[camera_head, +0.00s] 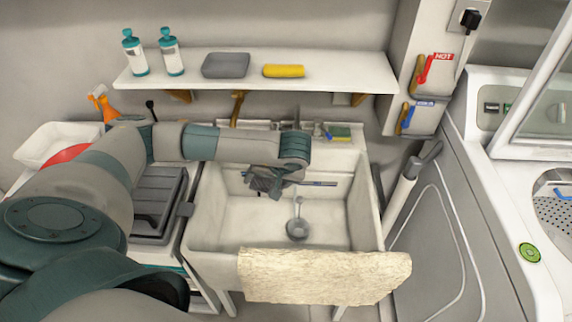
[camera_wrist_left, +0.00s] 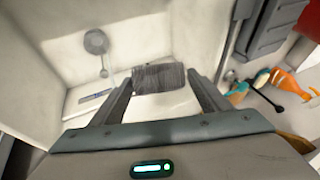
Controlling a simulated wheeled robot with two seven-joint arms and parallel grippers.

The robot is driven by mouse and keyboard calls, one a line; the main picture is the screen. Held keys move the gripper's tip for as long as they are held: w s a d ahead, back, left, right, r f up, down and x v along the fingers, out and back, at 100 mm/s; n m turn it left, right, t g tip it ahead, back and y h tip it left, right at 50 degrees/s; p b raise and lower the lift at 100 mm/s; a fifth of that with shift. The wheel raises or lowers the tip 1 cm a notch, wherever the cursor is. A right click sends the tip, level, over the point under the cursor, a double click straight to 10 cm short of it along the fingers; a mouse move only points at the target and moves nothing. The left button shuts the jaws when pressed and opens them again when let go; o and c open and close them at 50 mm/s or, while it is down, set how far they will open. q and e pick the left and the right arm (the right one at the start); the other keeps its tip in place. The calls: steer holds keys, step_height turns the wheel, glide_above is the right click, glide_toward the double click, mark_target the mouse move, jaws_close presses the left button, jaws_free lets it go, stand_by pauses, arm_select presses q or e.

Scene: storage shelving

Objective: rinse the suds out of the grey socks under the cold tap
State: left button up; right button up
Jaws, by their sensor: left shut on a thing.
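My left gripper (camera_head: 268,182) reaches over the white sink (camera_head: 205,215) near its back wall. In the left wrist view the gripper (camera_wrist_left: 158,90) is shut on a dark grey, ribbed bundle that looks like the grey socks (camera_wrist_left: 158,77). The bundle hangs between the fingertips, inside the sink. In the head view the gripper and wrist largely hide it. I cannot make out suds or running water. A brass-coloured pipe (camera_head: 237,108) stands behind the sink; I cannot tell whether it is the cold tap. My right gripper is not in view.
A cream cloth (camera_head: 325,277) hangs over the sink's front edge. A round grey drain piece (camera_head: 298,229) lies on the sink floor. A shelf (camera_head: 220,82) with bottles overhangs the back. A red HOT label (camera_head: 442,57) is on the right wall. A washer stands right.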

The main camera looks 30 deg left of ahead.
arm_select(q)
steer(key=shift+s+r+p, duration=0.4)
steer(key=shift+s+r, duration=0.4)
steer(key=shift+s, duration=0.25)
